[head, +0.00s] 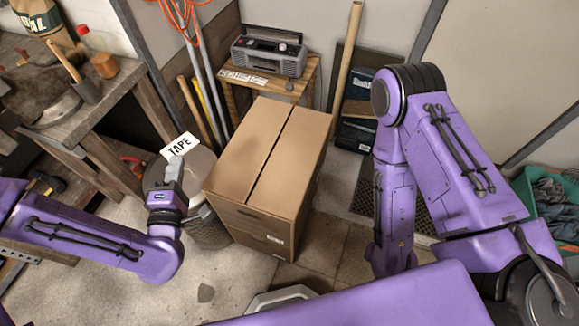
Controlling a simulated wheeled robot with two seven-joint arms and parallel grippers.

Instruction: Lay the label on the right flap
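The label is a white card marked "TAPE" (181,144). It stands at the fingertips of my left gripper (174,172), which looks shut on its lower edge. The gripper points up and is left of the cardboard box (264,222), apart from it. The box is upright on the floor with its top flaps closed along a dark seam. The left flap (244,150) and the right flap (290,160) both look bare. My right forearm hangs down to the right of the box; its gripper is not visible.
A workbench (105,100) with tools stands on the left. Behind the box, a radio (270,55) sits on a wooden stand (305,82). A green crate (553,205) is at the far right.

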